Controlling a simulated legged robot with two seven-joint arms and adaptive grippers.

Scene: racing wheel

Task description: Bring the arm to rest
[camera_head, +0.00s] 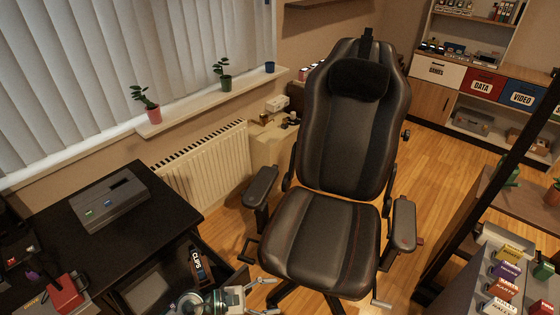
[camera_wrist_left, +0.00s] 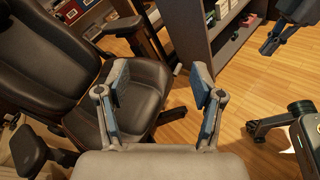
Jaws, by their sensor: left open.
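My left gripper (camera_head: 270,297) is at the bottom edge of the head view, in front of the black chair's seat and right of the dark desk. Its two fingers are spread apart with nothing between them. In the left wrist view the same gripper (camera_wrist_left: 160,85) shows open, its blue-grey pads apart, with the chair seat and wood floor beyond. Most of the left arm is out of the frame. My right gripper does not show in the head view.
The black chair (camera_head: 325,230) stands close ahead. The dark desk (camera_head: 150,225) with a grey console (camera_head: 108,200) is at left, above an open drawer holding a CLIPS item (camera_head: 198,262). A shelf with labelled boxes (camera_head: 505,275) is at right. Wood floor (camera_head: 440,150) lies open behind.

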